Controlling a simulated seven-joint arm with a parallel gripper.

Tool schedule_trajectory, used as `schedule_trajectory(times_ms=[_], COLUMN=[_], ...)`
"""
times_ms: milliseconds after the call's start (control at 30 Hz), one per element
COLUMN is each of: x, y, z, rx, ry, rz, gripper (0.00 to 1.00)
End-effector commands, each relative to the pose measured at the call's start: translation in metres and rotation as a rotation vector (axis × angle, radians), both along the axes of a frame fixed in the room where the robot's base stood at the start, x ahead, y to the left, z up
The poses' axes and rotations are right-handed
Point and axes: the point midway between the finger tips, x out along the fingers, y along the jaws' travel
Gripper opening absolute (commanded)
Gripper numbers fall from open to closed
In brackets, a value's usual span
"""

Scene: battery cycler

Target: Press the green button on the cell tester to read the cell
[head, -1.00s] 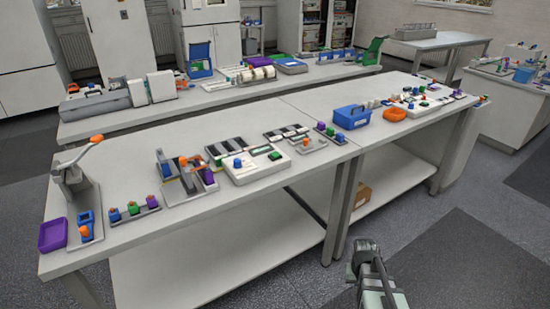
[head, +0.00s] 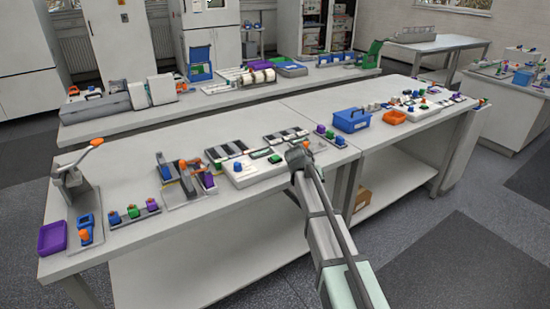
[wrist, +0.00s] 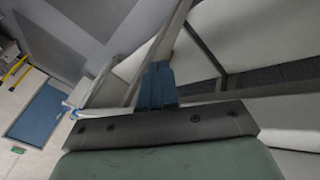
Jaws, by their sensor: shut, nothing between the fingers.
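A low white device (head: 248,173), which looks like the cell tester, lies on the front bench near its middle. It carries a blue knob (head: 237,163), a small dark green display (head: 261,153) and a green button (head: 275,158) at its right. My gripper (head: 296,152) is just right of the device in the head view, at the bench's front edge, and partly covers what is behind it. Its height above the bench is unclear. In the wrist view its blue fingers (wrist: 157,86) are shut together and empty. The tester cannot be made out there.
A small rack of colored pieces (head: 330,136), a blue bin (head: 351,119) and an orange tray (head: 394,117) stand to the right. An orange-handled fixture (head: 190,176) stands left of the tester. The bench's front strip (head: 250,200) is mostly bare.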

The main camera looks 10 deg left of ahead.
Motion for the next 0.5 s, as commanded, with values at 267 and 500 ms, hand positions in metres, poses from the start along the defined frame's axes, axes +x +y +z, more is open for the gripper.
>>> schedule_trajectory(times_ms=[267,500], x=[0.037,0.051], y=[0.075,0.132], z=[0.083,0.150], rx=[-0.050,-0.080], ry=[-0.110,-0.199], rz=[0.021,0.031], gripper=[0.00,0.00])
